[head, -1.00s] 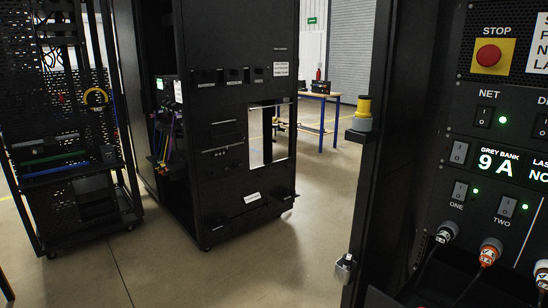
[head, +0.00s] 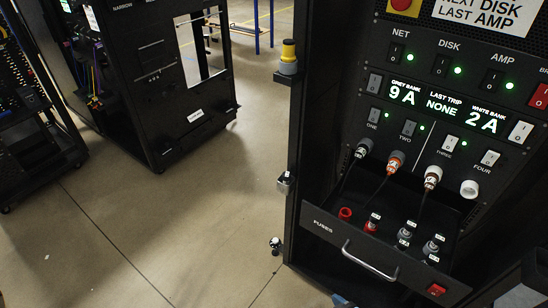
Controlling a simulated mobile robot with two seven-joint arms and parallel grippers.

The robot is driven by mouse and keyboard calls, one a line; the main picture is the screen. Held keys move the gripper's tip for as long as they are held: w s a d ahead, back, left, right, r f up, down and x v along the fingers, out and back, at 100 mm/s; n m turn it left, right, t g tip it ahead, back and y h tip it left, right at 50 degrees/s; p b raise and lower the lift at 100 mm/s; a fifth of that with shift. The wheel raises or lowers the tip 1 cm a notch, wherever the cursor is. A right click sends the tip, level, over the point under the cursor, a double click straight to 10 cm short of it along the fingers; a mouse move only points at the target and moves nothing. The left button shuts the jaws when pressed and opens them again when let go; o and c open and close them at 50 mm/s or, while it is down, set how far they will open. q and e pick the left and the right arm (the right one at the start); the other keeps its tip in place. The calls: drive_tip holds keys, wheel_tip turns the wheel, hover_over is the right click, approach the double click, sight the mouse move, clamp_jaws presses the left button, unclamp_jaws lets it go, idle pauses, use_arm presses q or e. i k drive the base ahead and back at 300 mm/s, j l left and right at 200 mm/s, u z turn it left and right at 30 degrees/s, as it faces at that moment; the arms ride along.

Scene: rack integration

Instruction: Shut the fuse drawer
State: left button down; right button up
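The fuse drawer (head: 320,228) is at the lower right of the head view, in the black rack. It is pulled out, with its front panel standing forward of the rack and its inside showing from above. A silver bar handle (head: 369,262) is on its front, with the word FUSES to the left and a red switch (head: 436,289) to the right. Several red and grey fuses (head: 404,235) stand inside. Neither gripper shows. A dark shape at the lower right corner may be part of my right arm.
Above the drawer is a control panel (head: 440,98) with switches, green lights and plugged cables. A post with a yellow-and-grey beacon (head: 288,57) stands at the rack's left edge. Another black rack (head: 150,80) stands at the back left. The floor (head: 170,215) between is clear.

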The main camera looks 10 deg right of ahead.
sight(342, 221)
drive_tip(key=z, duration=1.4)
